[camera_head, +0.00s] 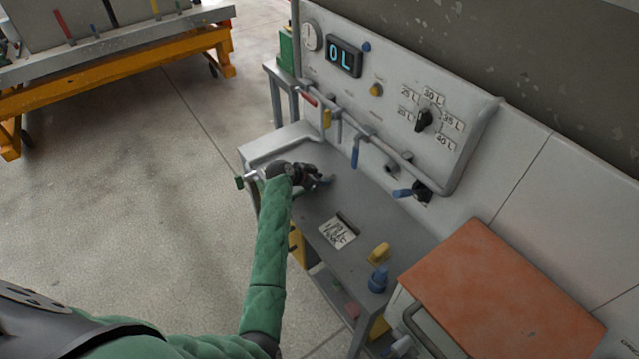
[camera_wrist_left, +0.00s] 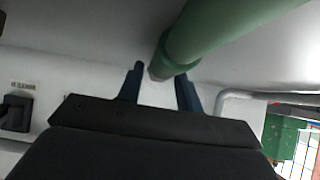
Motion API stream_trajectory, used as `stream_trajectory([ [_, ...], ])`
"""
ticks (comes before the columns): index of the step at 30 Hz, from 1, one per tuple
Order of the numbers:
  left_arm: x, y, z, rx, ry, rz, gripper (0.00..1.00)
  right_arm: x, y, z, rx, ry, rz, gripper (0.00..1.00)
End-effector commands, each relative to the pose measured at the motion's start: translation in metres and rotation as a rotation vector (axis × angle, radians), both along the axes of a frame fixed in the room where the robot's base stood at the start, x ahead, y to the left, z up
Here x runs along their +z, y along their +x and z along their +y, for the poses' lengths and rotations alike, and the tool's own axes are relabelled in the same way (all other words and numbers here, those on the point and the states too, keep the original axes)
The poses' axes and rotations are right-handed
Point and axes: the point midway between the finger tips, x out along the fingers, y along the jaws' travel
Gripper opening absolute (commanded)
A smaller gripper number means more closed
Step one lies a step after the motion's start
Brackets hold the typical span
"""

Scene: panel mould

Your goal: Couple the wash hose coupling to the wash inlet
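My left gripper (camera_head: 325,180) is over the back left part of the grey bench, with its fingers apart. In the left wrist view its two dark blue fingers (camera_wrist_left: 158,88) stand apart, with white surface visible between them. A thick green cylinder (camera_wrist_left: 215,35) with a grey end reaches down to the fingertips there; I cannot tell whether it is between them or beyond. A blue stepped fitting (camera_head: 378,280) stands near the bench's front right corner; I cannot tell if it is the hose coupling. I cannot identify the wash inlet with certainty. My right gripper is not in view.
The white panel carries a display (camera_head: 344,56) reading 0L, a black dial (camera_head: 424,119) and a pipe with coloured handles. A blue lever (camera_head: 403,193) juts out low. An orange-brown slab (camera_head: 500,300) is at right.

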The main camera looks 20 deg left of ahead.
Motion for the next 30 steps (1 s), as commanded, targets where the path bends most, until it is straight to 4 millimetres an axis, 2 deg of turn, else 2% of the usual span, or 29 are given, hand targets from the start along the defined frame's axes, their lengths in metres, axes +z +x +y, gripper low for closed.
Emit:
stream_trajectory([
  [1, 0.000, 0.000, 0.000, 0.000, 0.000, 0.000, 0.25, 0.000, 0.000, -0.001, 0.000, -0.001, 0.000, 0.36],
  [5, 0.000, 0.000, 0.000, 0.000, 0.000, 0.000, 0.00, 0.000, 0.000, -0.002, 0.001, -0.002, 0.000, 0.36],
  [11, 0.003, 0.000, 0.000, 0.000, 0.000, -0.002, 0.00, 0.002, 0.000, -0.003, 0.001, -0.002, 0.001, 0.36],
  [25, 0.033, 0.000, 0.000, -0.001, 0.001, 0.000, 0.00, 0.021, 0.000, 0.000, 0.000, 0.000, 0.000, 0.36],
  [30, 0.042, 0.001, 0.000, 0.000, 0.001, -0.002, 0.00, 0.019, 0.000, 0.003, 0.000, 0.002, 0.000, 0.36],
])
